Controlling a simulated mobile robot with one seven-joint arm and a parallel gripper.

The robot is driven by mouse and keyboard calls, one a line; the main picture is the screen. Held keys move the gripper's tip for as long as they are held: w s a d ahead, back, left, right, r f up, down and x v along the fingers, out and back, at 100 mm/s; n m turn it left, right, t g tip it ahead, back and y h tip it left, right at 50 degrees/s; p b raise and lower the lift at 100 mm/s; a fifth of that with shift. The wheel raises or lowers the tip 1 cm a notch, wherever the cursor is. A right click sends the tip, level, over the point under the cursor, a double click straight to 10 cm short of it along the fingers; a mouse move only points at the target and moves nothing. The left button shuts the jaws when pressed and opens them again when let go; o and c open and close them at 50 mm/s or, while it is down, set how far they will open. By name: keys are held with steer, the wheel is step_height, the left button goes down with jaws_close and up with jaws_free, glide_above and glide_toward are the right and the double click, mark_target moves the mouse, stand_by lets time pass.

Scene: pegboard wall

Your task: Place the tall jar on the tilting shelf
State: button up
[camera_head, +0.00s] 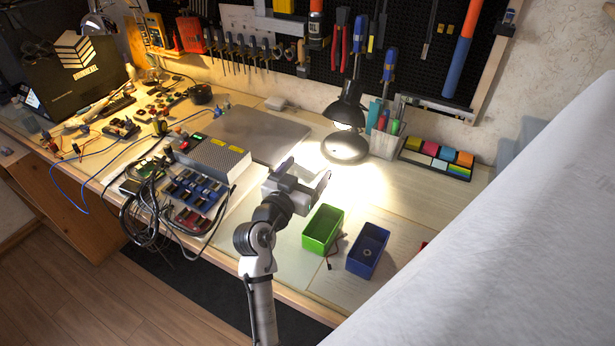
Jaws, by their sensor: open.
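My gripper (306,173) is open above the workbench, with nothing between its fingers. It is left of the desk lamp and up-left of the green bin (323,230). I cannot make out a tall jar in this view. I cannot identify a tilting shelf either. A large pale surface (510,240) fills the right side and hides that end of the bench; I cannot tell what it is.
A blue bin (367,250) with a small ring stands beside the green one. A lit black lamp (345,146), a pen holder (384,144) and a sticky-note tray (437,158) stand behind. A closed laptop (250,133) and cabled electronics (195,185) lie left. Tools hang on the pegboard.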

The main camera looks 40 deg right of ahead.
steer(key=shift+p+x, duration=0.35)
steer(key=shift+x, duration=1.1)
steer(key=c, duration=1.6)
steer(key=shift+r, duration=0.1)
